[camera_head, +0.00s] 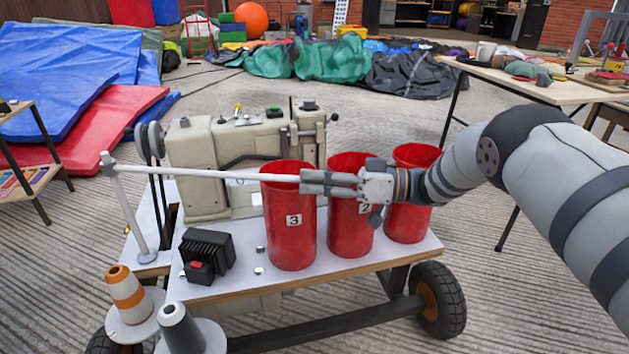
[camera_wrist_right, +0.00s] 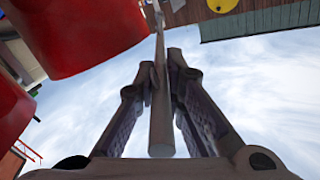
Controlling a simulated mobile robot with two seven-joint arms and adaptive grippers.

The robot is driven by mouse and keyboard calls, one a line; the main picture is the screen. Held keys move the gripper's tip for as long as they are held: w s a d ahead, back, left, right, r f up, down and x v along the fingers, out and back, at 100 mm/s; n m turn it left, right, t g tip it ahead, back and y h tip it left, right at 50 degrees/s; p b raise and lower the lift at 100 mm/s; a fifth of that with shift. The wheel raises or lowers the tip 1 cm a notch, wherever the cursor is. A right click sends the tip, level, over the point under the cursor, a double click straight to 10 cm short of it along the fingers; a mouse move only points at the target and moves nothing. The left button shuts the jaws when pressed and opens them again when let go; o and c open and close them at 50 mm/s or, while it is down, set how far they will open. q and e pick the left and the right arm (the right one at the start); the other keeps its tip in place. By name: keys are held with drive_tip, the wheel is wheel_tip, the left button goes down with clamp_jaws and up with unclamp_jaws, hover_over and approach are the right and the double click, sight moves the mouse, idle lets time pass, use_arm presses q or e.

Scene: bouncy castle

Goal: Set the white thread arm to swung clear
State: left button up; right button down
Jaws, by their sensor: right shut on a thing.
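The white thread arm (camera_head: 205,173) is a long thin rod on a white upright post (camera_head: 124,206) at the left of the cart. It reaches right, across the front of the sewing machine (camera_head: 200,150) and over the red cup marked 3 (camera_head: 290,222). My right gripper (camera_head: 312,182) is shut on the rod near its right end, in front of the cups' rims. In the right wrist view the rod (camera_wrist_right: 161,125) runs between the two fingers (camera_wrist_right: 160,95). My left gripper is in neither view.
Two more red cups (camera_head: 350,228) (camera_head: 408,222) stand to the right on the white cart top (camera_head: 235,280). A black box with a red button (camera_head: 206,252) and thread cones (camera_head: 130,294) are at the front left. A wooden table (camera_head: 535,88) stands behind right.

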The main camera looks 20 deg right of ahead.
drive_tip(key=c, duration=1.6)
unclamp_jaws()
drive_tip(key=shift+f, duration=0.1)
drive_tip(key=shift+c, duration=0.2)
drive_tip(key=v, duration=1.2)
